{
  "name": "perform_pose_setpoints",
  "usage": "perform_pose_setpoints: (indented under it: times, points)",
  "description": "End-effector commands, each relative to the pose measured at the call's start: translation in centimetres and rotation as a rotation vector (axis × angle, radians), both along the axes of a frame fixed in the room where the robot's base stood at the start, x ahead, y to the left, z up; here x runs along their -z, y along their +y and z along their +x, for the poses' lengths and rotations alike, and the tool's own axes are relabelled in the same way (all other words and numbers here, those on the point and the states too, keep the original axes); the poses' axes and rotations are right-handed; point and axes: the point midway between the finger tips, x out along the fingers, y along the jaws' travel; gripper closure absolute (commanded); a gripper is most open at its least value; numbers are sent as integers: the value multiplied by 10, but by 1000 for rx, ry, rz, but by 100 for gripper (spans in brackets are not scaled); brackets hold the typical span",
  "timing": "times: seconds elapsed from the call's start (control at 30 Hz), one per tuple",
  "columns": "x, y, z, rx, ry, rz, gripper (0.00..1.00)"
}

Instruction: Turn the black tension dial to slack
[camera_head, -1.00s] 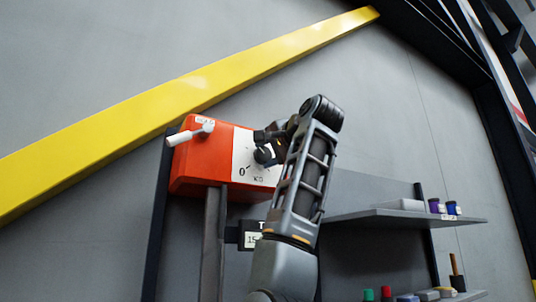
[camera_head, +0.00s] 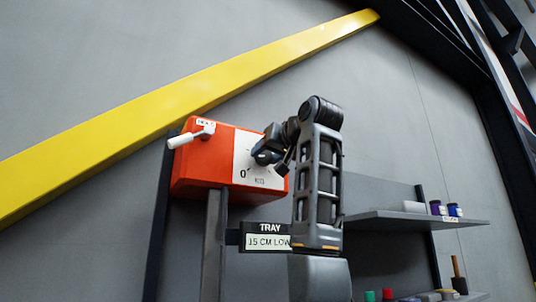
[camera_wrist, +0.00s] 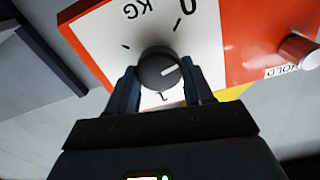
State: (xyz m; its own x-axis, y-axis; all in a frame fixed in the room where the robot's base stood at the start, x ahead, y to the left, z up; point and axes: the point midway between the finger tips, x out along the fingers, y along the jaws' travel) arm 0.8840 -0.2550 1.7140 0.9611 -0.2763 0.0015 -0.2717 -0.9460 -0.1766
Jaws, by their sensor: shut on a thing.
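The black tension dial (camera_wrist: 158,71) is a round knob on the white scale panel (camera_wrist: 100,45) of a red box (camera_head: 205,160). A short white line on the dial points right and slightly upward in the wrist view. Around it are tick marks, a "0" and "KG", seen upside down; I cannot read a slack mark. My gripper (camera_wrist: 160,76) is shut on the dial, one finger on each side. In the head view my gripper (camera_head: 268,153) is at the panel and largely hides the dial.
A white lever (camera_head: 184,140) sticks out from the red box's upper left, beside a small label. A sign reading "TRAY 15 CM LOW" (camera_head: 265,236) is below the box. A shelf (camera_head: 410,218) with small containers is at right. A yellow beam (camera_head: 200,95) crosses the wall behind.

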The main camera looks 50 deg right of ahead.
Motion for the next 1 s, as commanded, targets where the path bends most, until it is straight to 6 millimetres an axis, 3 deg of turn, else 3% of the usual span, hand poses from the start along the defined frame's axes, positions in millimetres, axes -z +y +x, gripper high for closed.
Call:
perform_pose_setpoints:
  times: [0.5, 1.0]
  points:
    - [4, 1, 1, 0, 119, -377, 79]
    - [4, 1, 2, -2, 149, -484, 79]
